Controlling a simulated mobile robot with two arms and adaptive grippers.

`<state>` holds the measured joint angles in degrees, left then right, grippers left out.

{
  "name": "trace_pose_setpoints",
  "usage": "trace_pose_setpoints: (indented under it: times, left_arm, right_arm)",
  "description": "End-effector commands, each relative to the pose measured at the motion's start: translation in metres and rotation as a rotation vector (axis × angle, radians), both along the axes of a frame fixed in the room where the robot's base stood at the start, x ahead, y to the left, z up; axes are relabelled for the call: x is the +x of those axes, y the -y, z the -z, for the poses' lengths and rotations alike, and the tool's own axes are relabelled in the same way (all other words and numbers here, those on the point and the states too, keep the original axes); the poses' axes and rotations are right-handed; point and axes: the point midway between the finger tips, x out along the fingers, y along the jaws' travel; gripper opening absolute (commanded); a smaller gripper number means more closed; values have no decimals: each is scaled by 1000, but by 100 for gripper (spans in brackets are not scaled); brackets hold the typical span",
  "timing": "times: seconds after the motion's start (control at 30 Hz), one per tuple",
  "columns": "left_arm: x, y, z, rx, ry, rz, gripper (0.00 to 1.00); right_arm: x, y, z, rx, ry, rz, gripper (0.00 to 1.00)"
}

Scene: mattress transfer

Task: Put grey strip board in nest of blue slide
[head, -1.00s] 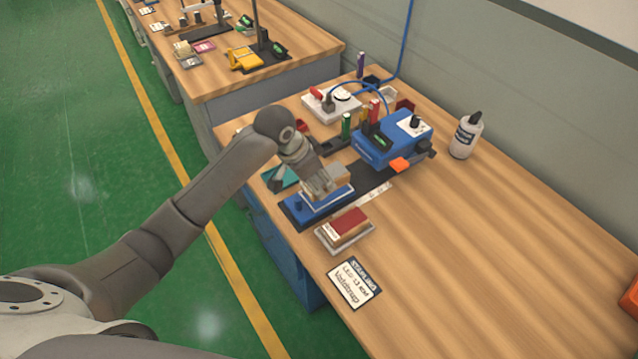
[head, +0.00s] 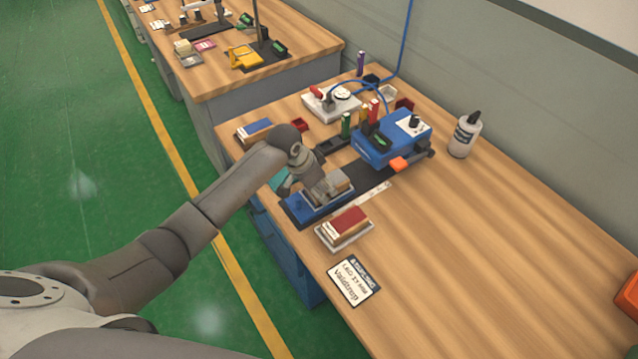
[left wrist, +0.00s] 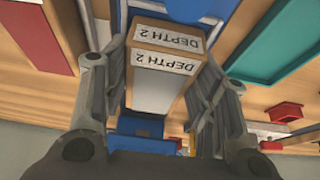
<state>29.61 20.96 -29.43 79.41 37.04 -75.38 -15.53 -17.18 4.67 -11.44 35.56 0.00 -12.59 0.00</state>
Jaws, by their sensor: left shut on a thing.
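The grey strip board (head: 343,180) is a small block with tan sides and a grey top. My left gripper (head: 326,188) is shut on it, over the blue slide (head: 302,211). In the left wrist view the board (left wrist: 160,75) sits between both fingers, with two white "DEPTH 2" labels facing the camera. The board is low at the slide's nest; the fingers hide most of the nest, and I cannot tell whether the board is fully seated. My right gripper is not in view.
A red-topped block (head: 350,221) on a grey tray stands in front of the slide. A blue machine (head: 385,145) with an orange part is behind. A blue-topped block (head: 256,130) lies at the back left. A white bottle (head: 465,135) stands right.

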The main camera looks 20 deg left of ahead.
Motion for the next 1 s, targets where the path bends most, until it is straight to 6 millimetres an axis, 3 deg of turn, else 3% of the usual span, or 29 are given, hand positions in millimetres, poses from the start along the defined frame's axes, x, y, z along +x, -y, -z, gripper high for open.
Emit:
trace_pose_setpoints:
  times: [0.1,0.13,0.3,0.7,1.0]
  left_arm:
    - [0,0,3,-1,1,0,27]
    - [0,0,2,-1,1,0,56]
    - [0,0,2,0,0,0,75]
    - [-1,-1,-3,1,1,0,75]
    - [-13,-12,-43,0,5,1,75]
  right_arm:
    - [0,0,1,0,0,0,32]
    - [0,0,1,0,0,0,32]
    - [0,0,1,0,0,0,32]
    - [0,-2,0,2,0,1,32]
    - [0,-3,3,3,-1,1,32]
